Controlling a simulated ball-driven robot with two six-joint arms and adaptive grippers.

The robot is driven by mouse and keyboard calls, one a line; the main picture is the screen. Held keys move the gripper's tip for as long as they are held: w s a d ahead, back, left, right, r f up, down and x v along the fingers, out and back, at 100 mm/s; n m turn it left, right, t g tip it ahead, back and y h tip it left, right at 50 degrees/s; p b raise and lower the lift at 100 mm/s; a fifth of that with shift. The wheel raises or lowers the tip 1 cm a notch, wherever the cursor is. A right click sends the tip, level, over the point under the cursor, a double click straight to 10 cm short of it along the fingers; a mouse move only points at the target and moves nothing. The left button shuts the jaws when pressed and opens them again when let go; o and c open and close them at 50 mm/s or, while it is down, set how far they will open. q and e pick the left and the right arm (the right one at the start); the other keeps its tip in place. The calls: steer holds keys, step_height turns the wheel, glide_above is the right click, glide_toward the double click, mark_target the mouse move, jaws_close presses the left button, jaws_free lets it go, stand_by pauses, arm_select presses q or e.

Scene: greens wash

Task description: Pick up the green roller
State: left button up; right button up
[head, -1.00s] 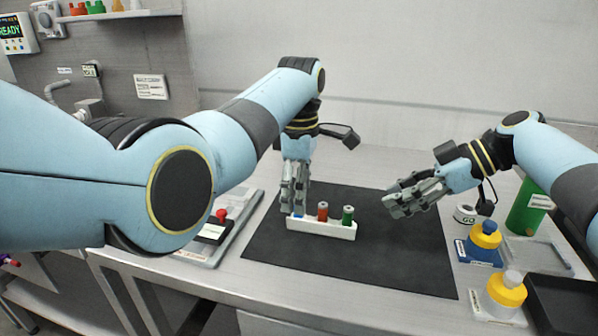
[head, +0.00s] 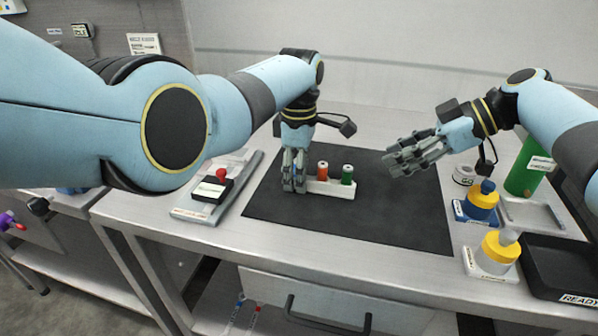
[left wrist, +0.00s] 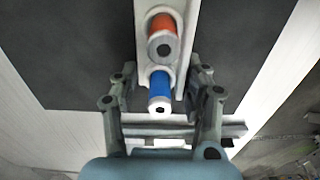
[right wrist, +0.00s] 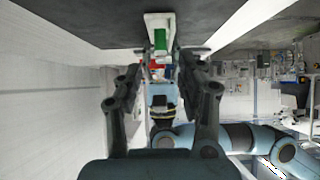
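The green roller (head: 347,174) stands upright at the right end of a white rack (head: 343,192) on the dark mat. It also shows in the right wrist view (right wrist: 160,40), beyond the fingertips. An orange-red roller (head: 322,170) stands beside it in the rack. A blue roller (left wrist: 160,88) is at the rack's left end. My left gripper (head: 293,187) is low at that end, its fingers open on either side of the blue roller, not visibly clamped. My right gripper (head: 394,160) is open and empty, above the mat to the right of the green roller.
Blue-and-yellow and white-and-yellow bottles (head: 482,200) (head: 498,250), a black tray (head: 555,270) and a green canister (head: 525,168) stand at the right. A red-button box (head: 212,188) sits at the left. The mat's front (head: 350,222) is clear.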

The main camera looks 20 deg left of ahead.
arm_select(q)
steer(key=c, duration=0.4)
steer(key=shift+c, duration=0.6)
arm_select(e)
steer(key=shift+o, duration=0.7)
steer(key=shift+s+d+f+h, duration=0.35)
steer(key=shift+d+h, duration=0.1)
steer(key=shift+h, duration=0.15)
steer(key=h, duration=0.5)
glide_toward(349, 167)
steer(key=x, duration=0.8)
steer(key=shift+x, duration=0.8)
